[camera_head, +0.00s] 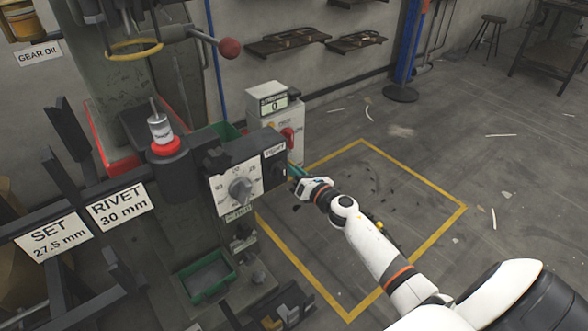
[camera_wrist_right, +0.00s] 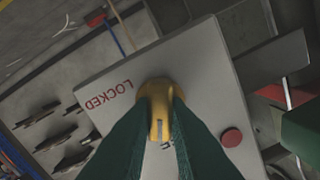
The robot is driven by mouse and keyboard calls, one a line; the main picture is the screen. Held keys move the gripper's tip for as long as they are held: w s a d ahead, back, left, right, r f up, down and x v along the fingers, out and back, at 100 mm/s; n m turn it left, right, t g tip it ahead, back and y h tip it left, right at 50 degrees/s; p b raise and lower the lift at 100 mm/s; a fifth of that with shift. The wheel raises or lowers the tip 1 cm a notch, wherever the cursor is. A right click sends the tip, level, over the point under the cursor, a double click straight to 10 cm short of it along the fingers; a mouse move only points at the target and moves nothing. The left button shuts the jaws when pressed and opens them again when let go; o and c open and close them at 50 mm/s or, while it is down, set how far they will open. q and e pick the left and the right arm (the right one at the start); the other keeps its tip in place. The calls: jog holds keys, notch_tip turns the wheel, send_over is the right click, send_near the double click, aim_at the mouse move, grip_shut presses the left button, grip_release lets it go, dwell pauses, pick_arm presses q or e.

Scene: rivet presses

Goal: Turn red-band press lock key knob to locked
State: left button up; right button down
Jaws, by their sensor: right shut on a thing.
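The press with a red band (camera_head: 166,147) on its post stands at the left in the head view. A yellow lock key knob (camera_wrist_right: 158,97) sits on a light grey plate in the right wrist view. My right gripper (camera_wrist_right: 160,112), with dark green fingers, is shut on this knob, one finger on each side. Red LOCKED lettering (camera_wrist_right: 108,95) is printed on the plate beside the knob. I cannot tell exactly where the knob points. In the head view my right gripper (camera_head: 297,174) is at the right side of the press housing, which hides the knob. My left gripper is out of view.
A red button (camera_wrist_right: 231,137) is on the same plate. In the head view a grey box with a display (camera_head: 272,103) and a dial panel (camera_head: 222,190) are close to my right gripper. Yellow floor lines (camera_head: 420,170) mark mostly clear floor at the right.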

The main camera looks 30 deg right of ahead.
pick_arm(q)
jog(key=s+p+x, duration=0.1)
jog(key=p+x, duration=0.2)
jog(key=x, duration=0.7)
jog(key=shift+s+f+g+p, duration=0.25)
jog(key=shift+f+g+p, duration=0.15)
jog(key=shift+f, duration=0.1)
pick_arm(e)
jog(key=shift+d+f+m, duration=0.1)
jog(key=shift+m, duration=3.05)
jog(key=shift+f+m, duration=0.1)
jog(key=shift+m, duration=3.05)
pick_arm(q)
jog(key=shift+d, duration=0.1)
pick_arm(e)
jog(key=c, duration=1.4)
grip_release()
jog(key=shift+s, duration=0.15)
